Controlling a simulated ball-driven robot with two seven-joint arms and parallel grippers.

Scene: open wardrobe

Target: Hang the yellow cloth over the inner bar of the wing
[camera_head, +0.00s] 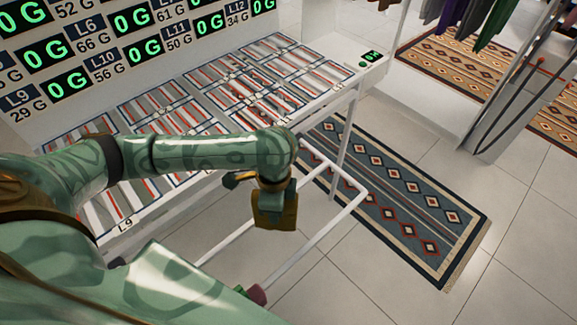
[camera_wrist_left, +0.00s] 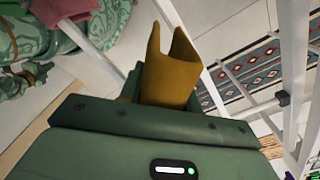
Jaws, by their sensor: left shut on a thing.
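The yellow cloth (camera_head: 275,212) hangs from my left gripper (camera_head: 272,187), which is shut on it. In the left wrist view the cloth (camera_wrist_left: 168,70) stands out as a folded, ochre piece beyond the green gripper body. The white wing frame (camera_head: 335,217) juts out from the rack, with an inner bar (camera_head: 228,236) and an outer bar. In the head view the cloth overlaps the space between these bars, close to the inner bar's upper end. I cannot tell whether it touches the bar.
A white rack with striped trays (camera_head: 240,88) and lit weight displays (camera_head: 143,48) stands behind my arm. A mauve cloth (camera_head: 256,294) shows low by the wing. A patterned rug (camera_head: 410,200) lies on the tiled floor to the right. Hanging clothes (camera_head: 490,22) are at upper right.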

